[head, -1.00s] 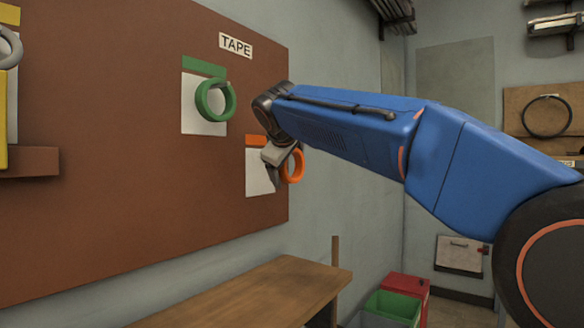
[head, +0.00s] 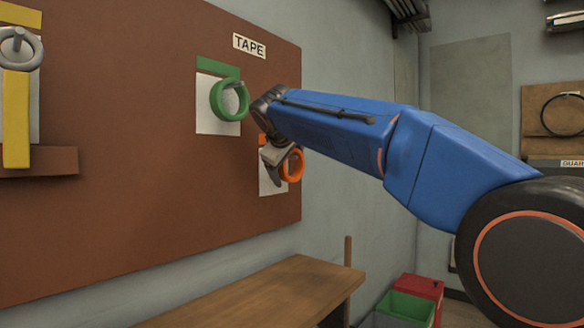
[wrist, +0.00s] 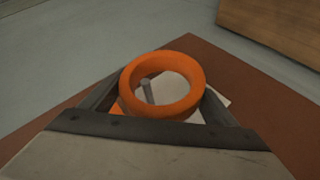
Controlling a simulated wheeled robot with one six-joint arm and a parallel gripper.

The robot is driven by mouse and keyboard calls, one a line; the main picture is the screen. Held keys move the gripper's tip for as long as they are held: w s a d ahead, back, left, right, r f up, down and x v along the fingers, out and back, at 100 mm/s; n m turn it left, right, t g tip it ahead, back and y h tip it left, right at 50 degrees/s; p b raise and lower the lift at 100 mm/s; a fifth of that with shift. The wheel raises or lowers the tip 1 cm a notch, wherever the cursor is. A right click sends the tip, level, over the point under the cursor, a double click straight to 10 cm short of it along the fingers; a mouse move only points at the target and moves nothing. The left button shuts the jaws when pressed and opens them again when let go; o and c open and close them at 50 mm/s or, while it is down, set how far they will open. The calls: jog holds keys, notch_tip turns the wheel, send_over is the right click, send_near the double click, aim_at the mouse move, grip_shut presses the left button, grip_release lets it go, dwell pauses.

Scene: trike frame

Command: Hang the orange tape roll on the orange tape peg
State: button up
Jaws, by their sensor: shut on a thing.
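The orange tape roll (head: 291,165) is held by my gripper (head: 280,160) in front of the lower right of the brown board. In the wrist view the orange roll (wrist: 190,96) sits between the two fingers, its opening facing the camera. A grey peg (wrist: 148,92) shows through the roll's hole, left of its centre. I cannot tell whether the peg reaches into the ring or stays behind it. A white sheet with an orange label (head: 266,182) lies behind the roll, partly hidden by my gripper.
A green tape roll (head: 218,101) hangs on a peg up and left of my gripper, close to my wrist. The TAPE sign (head: 249,45) is above. A wooden bench (head: 265,290) stands below. Red (head: 425,287) and green (head: 405,307) bins stand on the right.

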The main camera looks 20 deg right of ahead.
jog(key=shift+w+a+f, duration=0.3)
jog(key=shift+w+a, duration=0.15)
jog(key=shift+w, duration=0.1)
jog(key=shift+w+a+f, duration=0.15)
jog(key=shift+a+f, duration=0.05)
jog(key=shift+f, duration=0.1)
dwell(0.3)
jog(key=o, duration=1.5)
jog(key=d+v, duration=0.1)
jog(key=v, duration=1.7)
jog(key=s+d+f+m+g+y, duration=0.15)
jog(key=s+d+f, duration=0.25)
jog(key=s+f, duration=0.55)
jog(key=s+d+f+m+g+y, duration=0.15)
jog(key=s+d+f, duration=0.25)
jog(key=f, duration=1.1)
jog(key=s+d+f+m+g, duration=0.15)
jog(key=s+d+f, duration=0.45)
jog(key=f, duration=0.6)
jog(key=s+f+m, duration=0.1)
jog(key=s+f, duration=0.3)
jog(key=f, duration=0.1)
jog(key=s+f+g+y, duration=0.1)
jog(key=s+f, duration=0.3)
jog(key=f, duration=0.2)
jog(key=s+a+f+m, duration=0.1)
jog(key=s+f, duration=0.3)
jog(key=f, duration=0.2)
jog(key=shift+a+f+m+g, duration=0.1)
jog(key=shift+m+g, duration=0.25)
